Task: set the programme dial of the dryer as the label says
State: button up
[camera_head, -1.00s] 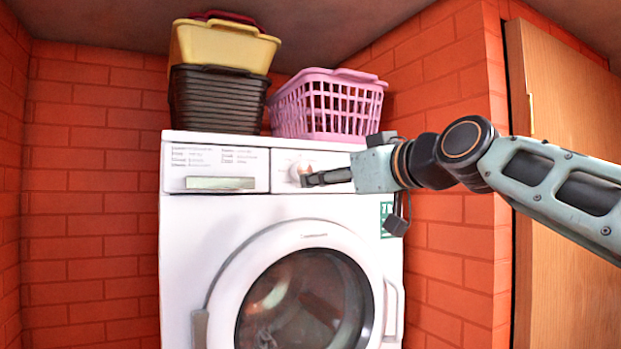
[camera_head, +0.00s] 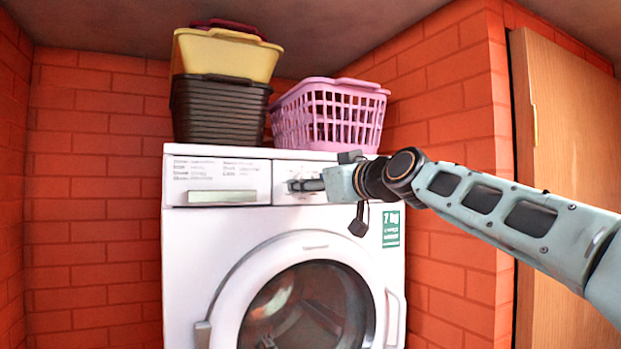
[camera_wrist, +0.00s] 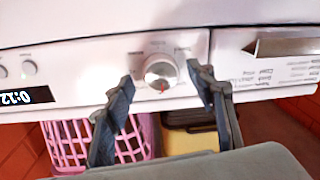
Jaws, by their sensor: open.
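The programme dial (camera_wrist: 161,70) is a round silver knob with a red mark, on the white dryer's control panel. In the wrist view, which shows the dryer upside down, the red mark points to the picture's bottom. Small print around the dial is too blurred to read. My gripper (camera_wrist: 161,78) is open, with one finger on each side of the dial and a gap on both sides. In the head view my gripper (camera_head: 305,185) is at the panel and mostly hides the dial. The dryer (camera_head: 185,260) has a green and white label (camera_head: 391,228) reading 7 kg.
A pink basket (camera_head: 330,115) and a stack of a black crate (camera_head: 220,110) and a yellow crate (camera_head: 225,55) stand on the dryer, close above the panel. A drawer handle (camera_wrist: 285,45) and a 0:12 display (camera_wrist: 25,98) flank the dial. Brick walls enclose the dryer.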

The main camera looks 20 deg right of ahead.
jog(key=shift+w+a, duration=0.1)
jog(key=shift+w, duration=0.3)
jog(key=c, duration=1.2)
jog(key=shift+o, duration=0.2)
jog(key=shift+m, duration=0.3)
